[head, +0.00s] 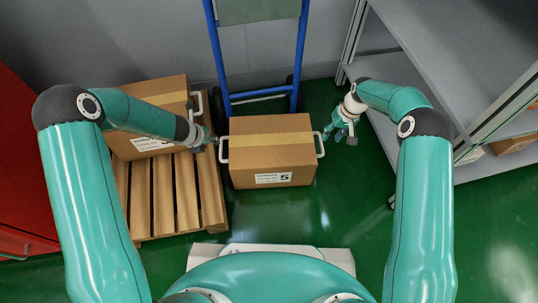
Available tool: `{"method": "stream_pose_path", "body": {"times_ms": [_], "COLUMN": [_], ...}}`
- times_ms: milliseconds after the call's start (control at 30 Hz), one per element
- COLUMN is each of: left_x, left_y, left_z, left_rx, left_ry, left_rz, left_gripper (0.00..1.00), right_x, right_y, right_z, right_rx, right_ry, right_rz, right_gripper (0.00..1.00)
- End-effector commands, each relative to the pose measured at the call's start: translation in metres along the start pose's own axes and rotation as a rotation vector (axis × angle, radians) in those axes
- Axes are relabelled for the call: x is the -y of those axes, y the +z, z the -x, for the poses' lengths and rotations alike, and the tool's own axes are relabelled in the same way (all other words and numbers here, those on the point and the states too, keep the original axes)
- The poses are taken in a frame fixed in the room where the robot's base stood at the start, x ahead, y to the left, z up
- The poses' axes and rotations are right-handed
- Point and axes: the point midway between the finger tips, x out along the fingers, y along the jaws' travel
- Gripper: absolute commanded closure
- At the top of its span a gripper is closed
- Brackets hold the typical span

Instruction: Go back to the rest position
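A cardboard box (270,165) with a tan tape strip and a label reading 5 stands upright at the foot of a blue hand truck (217,50). It has a white handle on each side. My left gripper (211,140) is just left of the left handle (223,149); its fingers are small and partly hidden, so I cannot tell their opening or whether they touch the handle. My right gripper (341,133) is to the right of the right handle (320,145), with its fingers apart and nothing between them.
A wooden pallet (163,200) at left carries another labelled box (140,118), partly behind my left forearm. A red cabinet (20,170) stands at far left. Grey shelving (440,50) rises at right, with a box (512,143) on it. Green floor (350,205) is clear right of the box.

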Motion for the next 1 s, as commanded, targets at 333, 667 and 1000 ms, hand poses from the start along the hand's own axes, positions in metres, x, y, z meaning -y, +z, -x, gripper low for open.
{"method": "stream_pose_path", "body": {"times_ms": [333, 667, 1000], "left_x": [0.0, 0.0, 0.014], "left_y": [0.0, 0.0, -0.039], "left_z": [0.0, 0.0, 0.018], "left_rx": [0.0, 0.0, -0.103], "left_ry": [0.0, 0.0, -0.015], "left_rz": [0.0, 0.0, 0.088], "left_gripper": [0.62, 0.62, 0.62], "right_x": [0.0, 0.0, 0.004], "right_y": [0.0, 0.0, 0.046], "right_z": [0.019, 0.019, 0.036], "right_rx": [0.001, 0.001, 0.09], "right_ry": [0.0, 0.0, -0.031], "right_rz": [0.001, 0.0, -0.014], "right_gripper": [0.62, 0.62, 0.62]}}
